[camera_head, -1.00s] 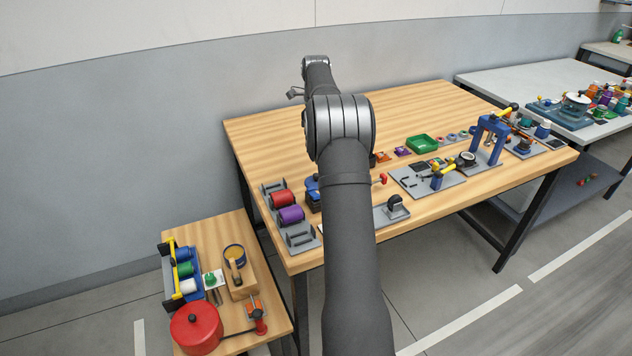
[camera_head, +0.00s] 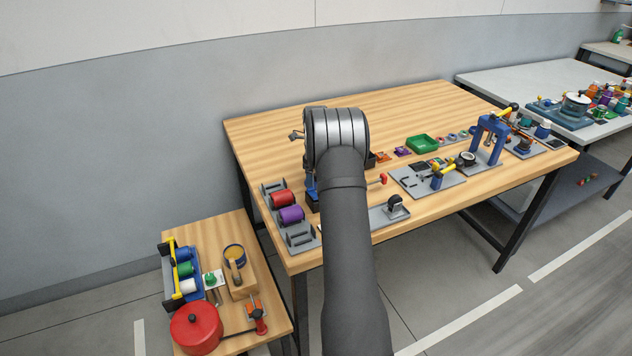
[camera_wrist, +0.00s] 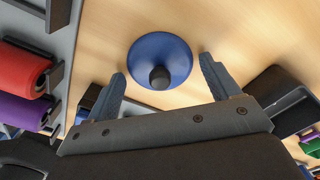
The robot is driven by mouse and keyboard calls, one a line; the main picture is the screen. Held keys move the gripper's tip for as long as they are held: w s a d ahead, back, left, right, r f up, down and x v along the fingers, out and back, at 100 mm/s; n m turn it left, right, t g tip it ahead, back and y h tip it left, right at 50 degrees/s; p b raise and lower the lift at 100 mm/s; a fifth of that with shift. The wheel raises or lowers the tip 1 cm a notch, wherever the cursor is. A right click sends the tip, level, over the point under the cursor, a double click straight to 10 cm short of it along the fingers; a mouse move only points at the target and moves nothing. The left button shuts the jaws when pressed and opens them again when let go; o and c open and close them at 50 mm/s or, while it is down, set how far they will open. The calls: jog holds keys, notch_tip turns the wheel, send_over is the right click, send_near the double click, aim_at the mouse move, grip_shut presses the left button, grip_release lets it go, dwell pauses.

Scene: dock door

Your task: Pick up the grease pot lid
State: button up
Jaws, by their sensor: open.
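A round blue lid with a dark knob (camera_wrist: 160,62) lies on bare wooden tabletop in the wrist view. I take it for the grease pot lid. My gripper (camera_wrist: 162,68) is open and empty, its two fingers reaching to either side of the lid, apart from it. The height of the fingers above the lid is hard to tell. In the head view my arm hides the lid and most of my gripper. An open blue pot with yellowish contents (camera_head: 235,251) stands on the small table at the lower left.
Red (camera_wrist: 22,72) and purple (camera_wrist: 22,110) rolls in a grey rack lie left of the lid, and a dark box (camera_wrist: 278,98) lies to its right. The large wooden table (camera_head: 270,127) is clear at the back. A red pot (camera_head: 196,333) stands on the small table.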

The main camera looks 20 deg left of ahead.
jog(key=c, duration=1.2)
jog(key=shift+f, duration=0.1)
jog(key=shift+c, duration=0.9)
jog(key=shift+s+f, duration=0.1)
jog(key=shift+c, duration=0.2)
